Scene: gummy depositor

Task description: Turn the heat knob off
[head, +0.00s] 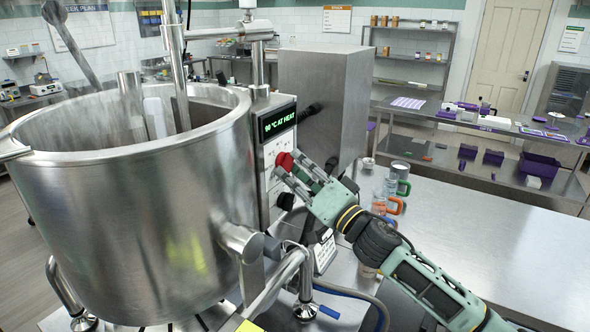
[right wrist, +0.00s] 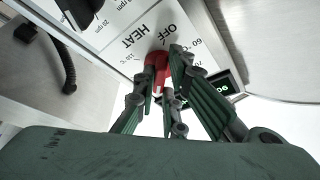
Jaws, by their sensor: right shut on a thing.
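The red heat knob (head: 284,161) sits on the white control panel (head: 268,183) at the right side of the big steel kettle (head: 150,210). My right gripper (head: 291,168) reaches up from the lower right, with its fingertips at the knob. In the right wrist view the fingers (right wrist: 170,80) are shut around the red knob (right wrist: 158,68), hiding part of it. The words OFF and HEAT and temperature marks show beside it. The display (head: 278,121) reads about 90 °C AT HEAT in green. My left gripper is not in view.
A black knob (head: 286,201) is below the red one on the panel. A steel cabinet (head: 315,95) stands behind it. Several mugs with coloured handles (head: 398,180) stand on the steel table (head: 480,230) at the right. That table's right part is clear.

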